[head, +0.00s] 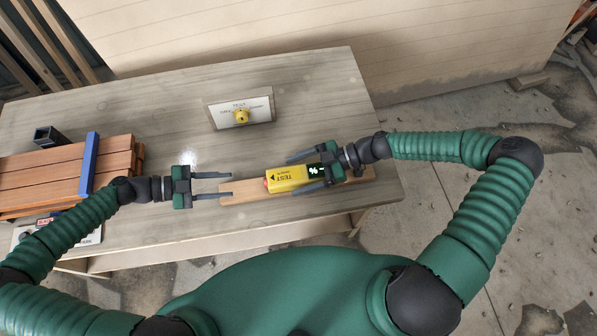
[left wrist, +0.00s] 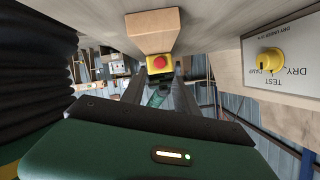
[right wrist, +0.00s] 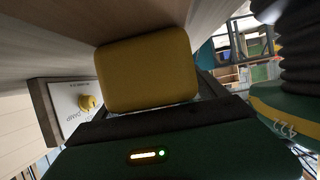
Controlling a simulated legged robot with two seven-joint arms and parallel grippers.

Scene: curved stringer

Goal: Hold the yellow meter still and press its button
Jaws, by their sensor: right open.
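The yellow meter (head: 287,178) lies on a wooden board (head: 240,190), with a dark display reading "%" at its right end and a red button (head: 265,184) at its left end. The left wrist view shows the red button (left wrist: 160,63) facing my left gripper. My left gripper (head: 231,185) is open and empty, its fingertips a short gap left of the button. My right gripper (head: 291,174) is open, with one finger along each long side of the meter; contact cannot be told. In the right wrist view the meter's yellow end (right wrist: 148,72) fills the middle.
A panel with a yellow knob (head: 241,116) stands behind on the table (head: 330,100). Stacked brown planks (head: 50,177) with a blue bar (head: 89,163) lie at the left, near a black square tube (head: 50,137). The table between panel and board is clear.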

